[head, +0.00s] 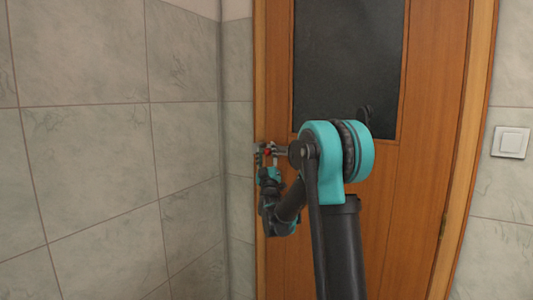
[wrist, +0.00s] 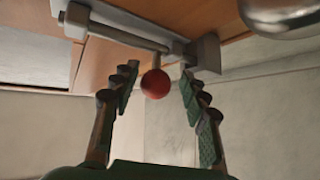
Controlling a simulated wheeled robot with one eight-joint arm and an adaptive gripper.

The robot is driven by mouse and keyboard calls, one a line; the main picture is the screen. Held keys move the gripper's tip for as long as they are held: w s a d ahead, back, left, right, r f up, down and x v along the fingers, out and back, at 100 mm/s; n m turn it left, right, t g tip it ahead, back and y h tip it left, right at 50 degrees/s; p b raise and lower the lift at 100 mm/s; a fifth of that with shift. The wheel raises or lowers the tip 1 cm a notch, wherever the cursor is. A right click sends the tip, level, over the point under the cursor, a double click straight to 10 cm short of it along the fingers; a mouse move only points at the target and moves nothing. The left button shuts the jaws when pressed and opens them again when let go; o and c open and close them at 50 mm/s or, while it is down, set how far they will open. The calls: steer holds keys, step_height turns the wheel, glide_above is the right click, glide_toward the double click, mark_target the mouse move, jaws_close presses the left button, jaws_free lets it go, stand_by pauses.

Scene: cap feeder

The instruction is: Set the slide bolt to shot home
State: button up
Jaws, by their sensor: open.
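The slide bolt is a grey metal bar (wrist: 125,35) on the wooden door, with a red ball knob (wrist: 155,83) on a short stem. In the wrist view a grey bracket (wrist: 76,19) stands at its left end and a larger grey block (wrist: 207,55) at its right end. I cannot tell whether the bar enters that block. The red knob also shows in the head view (head: 267,152), near the door's left edge. My gripper (wrist: 158,77) is open, with the knob between its fingers and a gap visible on each side. In the head view my arm hides part of the door.
The wooden door (head: 425,120) has a dark panel (head: 345,60). A tiled wall (head: 90,150) runs close along the left of the bolt. A light switch (head: 510,142) is on the right wall. A shiny rounded metal object (wrist: 282,14) shows at the wrist view's top right.

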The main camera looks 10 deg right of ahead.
steer(key=v, duration=1.2)
steer(key=s+d+f+m+g+y, duration=0.1)
steer(key=s+f+g, duration=0.45)
steer(key=f, duration=0.35)
steer(key=s+d+f+m+g+y, duration=0.1)
steer(key=s+f+g+y, duration=0.1)
steer(key=s+f+g, duration=0.5)
steer(key=s+d+f+m+g+h, duration=0.1)
steer(key=s+f+g, duration=0.3)
steer(key=s+f, duration=0.4)
steer(key=s+d+f+m+g+h, duration=0.1)
steer(key=s+d+f+m+g, duration=0.2)
steer(key=s+f, duration=0.6)
steer(key=s+d+g, duration=0.1)
steer(key=s+g, duration=0.1)
steer(key=s, duration=0.3)
steer(key=shift+s+f+m, duration=0.3)
steer(key=shift+s+m, duration=0.05)
steer(key=shift+m, duration=0.05)
steer(key=shift+d, duration=0.15)
